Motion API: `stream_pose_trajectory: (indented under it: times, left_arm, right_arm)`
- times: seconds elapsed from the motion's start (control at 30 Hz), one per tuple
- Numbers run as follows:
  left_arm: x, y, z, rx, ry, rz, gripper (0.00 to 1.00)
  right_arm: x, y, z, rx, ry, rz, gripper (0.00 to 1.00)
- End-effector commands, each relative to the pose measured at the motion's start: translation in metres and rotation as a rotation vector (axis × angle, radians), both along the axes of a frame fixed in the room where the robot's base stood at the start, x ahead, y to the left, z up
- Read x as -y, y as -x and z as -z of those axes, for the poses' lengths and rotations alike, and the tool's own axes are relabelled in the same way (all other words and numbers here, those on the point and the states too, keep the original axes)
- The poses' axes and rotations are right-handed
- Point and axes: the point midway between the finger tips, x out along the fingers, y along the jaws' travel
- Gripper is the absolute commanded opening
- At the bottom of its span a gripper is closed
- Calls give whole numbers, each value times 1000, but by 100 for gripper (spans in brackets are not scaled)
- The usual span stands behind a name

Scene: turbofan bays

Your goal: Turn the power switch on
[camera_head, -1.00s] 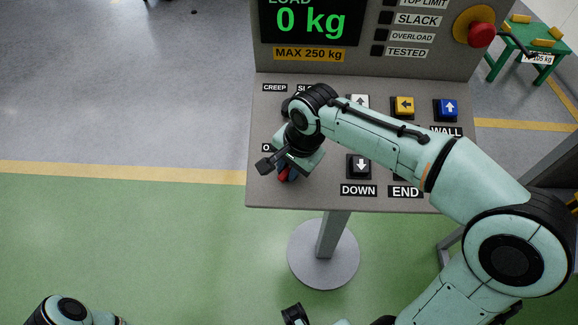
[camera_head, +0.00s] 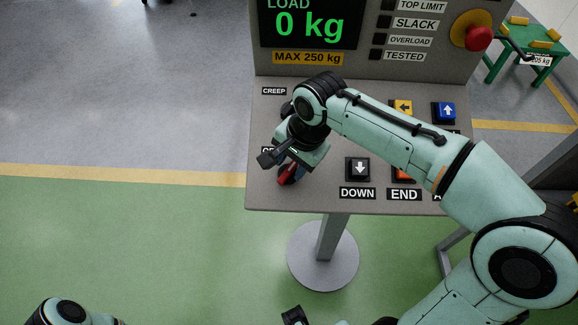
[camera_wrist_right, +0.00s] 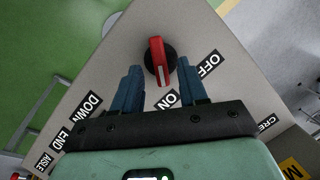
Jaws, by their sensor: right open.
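The power switch is a red rotary handle on a round black base (camera_wrist_right: 158,60), near the panel's front left. Its white mark points toward the ON label (camera_wrist_right: 166,100); the OFF label (camera_wrist_right: 208,66) is to the right in the right wrist view. My right gripper (camera_wrist_right: 160,70) is open, with its blue fingers on either side of the handle and a visible gap on each side. In the head view the red handle (camera_head: 288,175) shows only partly under my right gripper (camera_head: 292,170), and the ON label is hidden.
The grey control panel (camera_head: 262,195) stands on a post with a round foot. DOWN (camera_head: 357,168) and END (camera_head: 402,173) buttons sit right of the switch. Yellow and blue buttons, a display (camera_head: 310,22) and a red emergency knob (camera_head: 478,38) are further back.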

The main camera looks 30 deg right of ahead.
Motion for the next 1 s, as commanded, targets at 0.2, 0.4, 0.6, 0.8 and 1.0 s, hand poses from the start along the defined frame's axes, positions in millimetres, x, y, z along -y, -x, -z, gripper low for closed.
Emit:
stream_pose_trajectory:
  times: [0.2,0.4,0.6,0.8,1.0]
  left_arm:
    - [0,-4,-11,4,0,0,43]
    - [0,-6,-18,8,0,0,43]
    - [0,-7,-20,8,1,0,43]
    - [0,-7,-19,8,0,0,43]
    - [0,-7,-19,8,1,0,43]
  right_arm:
    - [5,10,-53,6,-1,1,43]
    - [9,18,-85,4,0,1,43]
    - [10,21,-96,1,0,1,43]
    - [10,21,-96,1,-1,1,43]
    - [10,21,-96,1,0,1,43]
